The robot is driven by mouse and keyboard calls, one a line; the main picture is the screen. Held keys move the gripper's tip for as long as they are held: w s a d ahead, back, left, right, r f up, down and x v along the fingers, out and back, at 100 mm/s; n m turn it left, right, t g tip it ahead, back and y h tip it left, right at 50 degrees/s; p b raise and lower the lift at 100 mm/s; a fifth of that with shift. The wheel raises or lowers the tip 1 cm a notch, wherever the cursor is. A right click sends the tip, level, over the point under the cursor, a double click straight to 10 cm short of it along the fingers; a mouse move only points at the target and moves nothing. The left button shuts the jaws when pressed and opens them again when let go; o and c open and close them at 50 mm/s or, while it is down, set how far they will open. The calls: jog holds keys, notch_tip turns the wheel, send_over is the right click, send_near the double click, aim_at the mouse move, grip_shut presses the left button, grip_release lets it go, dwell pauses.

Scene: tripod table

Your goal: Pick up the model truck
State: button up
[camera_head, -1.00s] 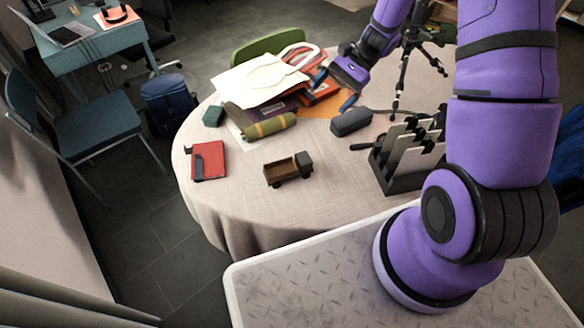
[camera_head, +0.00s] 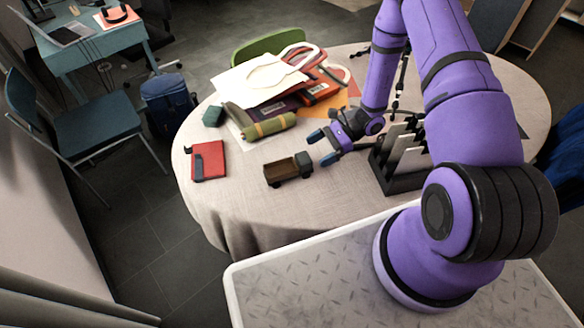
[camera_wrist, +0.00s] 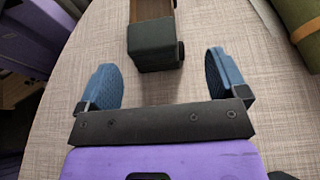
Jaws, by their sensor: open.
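The model truck (camera_head: 287,170) stands on the round table near its front edge. It has a brown open bed and a dark green-grey cab at its right end. My gripper (camera_head: 323,148) is open and empty just to the right of the truck, its blue fingertips pointing left toward the cab. In the wrist view, the truck (camera_wrist: 155,48) lies ahead with its cab nearest, and the gap between my open fingers (camera_wrist: 168,80) is roughly in line with it. The cab is beyond the fingertips or just at them; I cannot tell exactly.
The table (camera_head: 235,210) has bare cloth around the truck. A red notebook (camera_head: 208,160) lies left. A green roll (camera_head: 268,126) and papers (camera_head: 262,78) lie behind. A black rack (camera_head: 402,183) with upright cards stands close to my arm on the right.

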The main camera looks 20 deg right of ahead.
aim_at(297, 164)
jog(key=shift+s+x, duration=0.2)
jog(key=shift+x, duration=1.6)
jog(key=shift+s+x, duration=0.2)
jog(key=shift+x, duration=1.6)
jog(key=c, duration=0.9)
jog(key=shift+c, duration=0.2)
jog(key=shift+r, duration=0.15)
